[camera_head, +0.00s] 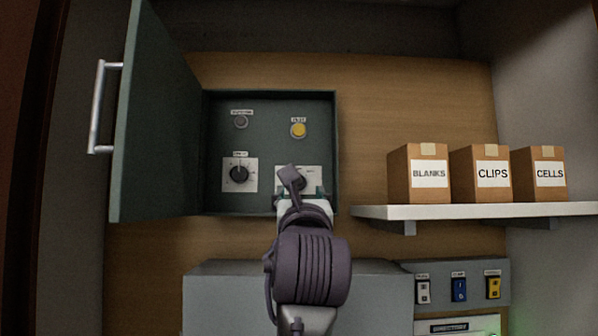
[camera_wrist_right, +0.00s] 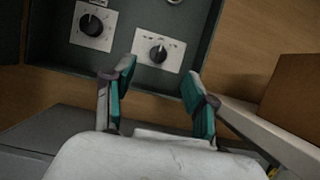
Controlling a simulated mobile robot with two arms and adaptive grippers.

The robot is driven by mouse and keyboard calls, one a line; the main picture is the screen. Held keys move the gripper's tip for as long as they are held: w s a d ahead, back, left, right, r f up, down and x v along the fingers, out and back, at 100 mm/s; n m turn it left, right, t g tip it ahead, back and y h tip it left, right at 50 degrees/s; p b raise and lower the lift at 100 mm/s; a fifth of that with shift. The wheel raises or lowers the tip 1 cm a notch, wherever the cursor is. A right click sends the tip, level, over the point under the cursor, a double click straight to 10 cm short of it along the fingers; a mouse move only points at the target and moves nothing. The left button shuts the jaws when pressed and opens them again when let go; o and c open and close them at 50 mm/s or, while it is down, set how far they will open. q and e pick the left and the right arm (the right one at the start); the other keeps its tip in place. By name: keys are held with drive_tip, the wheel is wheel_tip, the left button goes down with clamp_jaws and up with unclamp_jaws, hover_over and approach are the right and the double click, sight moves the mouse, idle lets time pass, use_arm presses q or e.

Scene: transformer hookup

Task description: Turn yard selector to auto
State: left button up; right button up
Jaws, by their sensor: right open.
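An open green control box (camera_head: 270,209) on the wood wall holds two rotary knobs on white plates. The left black knob (camera_head: 239,174) is also at upper left in the right wrist view (camera_wrist_right: 92,24). The right black knob (camera_wrist_right: 158,52) shows with marks above it; in the head view my arm hides it and part of its plate (camera_head: 313,174). The labels are too small to read, so I cannot tell which is the yard selector. My right gripper (camera_wrist_right: 159,82) is open and empty, its teal-padded fingers apart, pointing towards the right knob. My left gripper is out of view.
The box door (camera_head: 158,120) stands open at left. A yellow button (camera_head: 298,130) and a dark round fitting (camera_head: 241,121) sit above the knobs. A shelf (camera_head: 480,211) with cardboard boxes (camera_head: 428,175) is at right. A grey cabinet (camera_head: 225,285) and switch panel (camera_head: 440,272) are below.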

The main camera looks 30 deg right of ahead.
drive_tip(key=p+x, duration=0.5)
drive_tip(key=x, duration=0.4)
drive_tip(key=shift+w+d+r, duration=0.2)
drive_tip(key=shift+r, duration=0.1)
drive_tip(key=shift+w+d, duration=0.2)
drive_tip(key=shift+w, duration=0.15)
clamp_jaws()
